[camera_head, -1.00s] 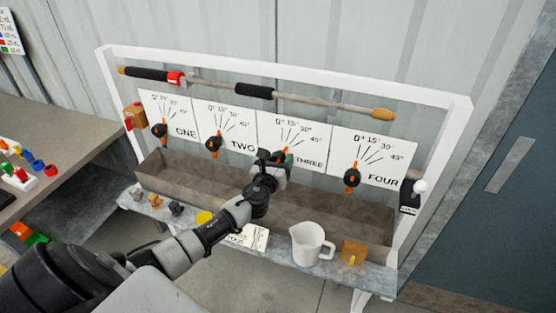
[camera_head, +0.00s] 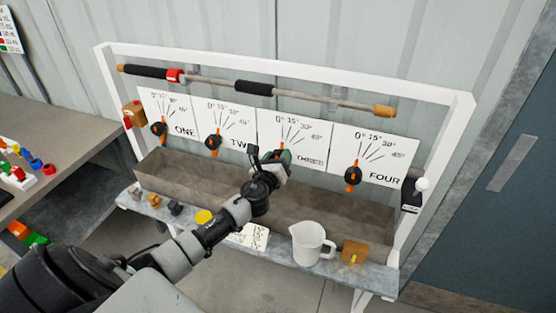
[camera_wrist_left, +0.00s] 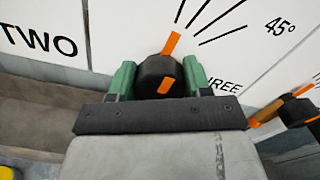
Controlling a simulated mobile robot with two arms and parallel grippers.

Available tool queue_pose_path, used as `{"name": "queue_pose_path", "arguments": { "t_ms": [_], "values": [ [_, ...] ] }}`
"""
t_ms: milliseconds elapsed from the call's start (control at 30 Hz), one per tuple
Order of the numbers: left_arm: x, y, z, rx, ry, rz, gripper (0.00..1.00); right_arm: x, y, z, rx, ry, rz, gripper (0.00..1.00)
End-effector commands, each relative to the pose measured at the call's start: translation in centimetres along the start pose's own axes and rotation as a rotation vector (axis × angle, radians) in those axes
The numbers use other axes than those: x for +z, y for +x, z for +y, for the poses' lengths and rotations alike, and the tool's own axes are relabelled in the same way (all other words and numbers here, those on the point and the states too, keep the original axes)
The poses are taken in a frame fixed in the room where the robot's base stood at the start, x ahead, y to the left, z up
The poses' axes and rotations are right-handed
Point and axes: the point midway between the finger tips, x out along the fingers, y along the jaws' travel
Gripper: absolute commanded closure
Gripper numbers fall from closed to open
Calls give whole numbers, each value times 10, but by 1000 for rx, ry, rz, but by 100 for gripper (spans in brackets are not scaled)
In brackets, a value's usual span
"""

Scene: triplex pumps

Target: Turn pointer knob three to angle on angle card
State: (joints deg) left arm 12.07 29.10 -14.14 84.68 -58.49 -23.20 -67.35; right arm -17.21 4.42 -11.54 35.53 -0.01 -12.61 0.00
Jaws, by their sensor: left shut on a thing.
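Knob three (camera_wrist_left: 152,72) is black with an orange pointer (camera_wrist_left: 171,44). In the left wrist view it sits between the green fingers of my left gripper (camera_wrist_left: 160,80), which is shut on it. The pointer tilts up and slightly right, close to the line of the first scale mark (camera_wrist_left: 180,10). In the head view my left gripper (camera_head: 277,168) is at the panel marked THREE (camera_head: 305,140) and hides most of the knob. The angle card (camera_head: 252,236) lies on the front ledge, partly behind my arm; its text is too small to read surely.
Knobs one (camera_head: 158,130), two (camera_head: 213,142) and four (camera_head: 353,176) have their own scale panels. A trough (camera_head: 190,185) runs below them. A white jug (camera_head: 309,243) and a wooden block (camera_head: 354,252) stand on the ledge. A bar (camera_head: 300,98) crosses above the panels.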

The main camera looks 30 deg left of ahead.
Motion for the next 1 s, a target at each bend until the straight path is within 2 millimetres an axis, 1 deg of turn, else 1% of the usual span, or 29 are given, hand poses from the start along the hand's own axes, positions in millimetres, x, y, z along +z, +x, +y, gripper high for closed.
{"name": "queue_pose_path", "arguments": {
  "t_ms": [33,300,433,600,1000],
  "values": [
    [-5,-1,1,1,-35,6,94,0,4,0,0,0,0,44],
    [-5,-1,0,-1,-200,8,93,1,10,1,1,0,0,44],
    [-6,-2,0,-1,-248,10,92,1,12,2,2,0,0,44],
    [-7,-2,-1,-1,-283,13,92,1,12,2,3,0,0,44],
    [-9,-3,-1,-2,-292,18,91,1,13,3,5,1,0,44]
  ]
}}
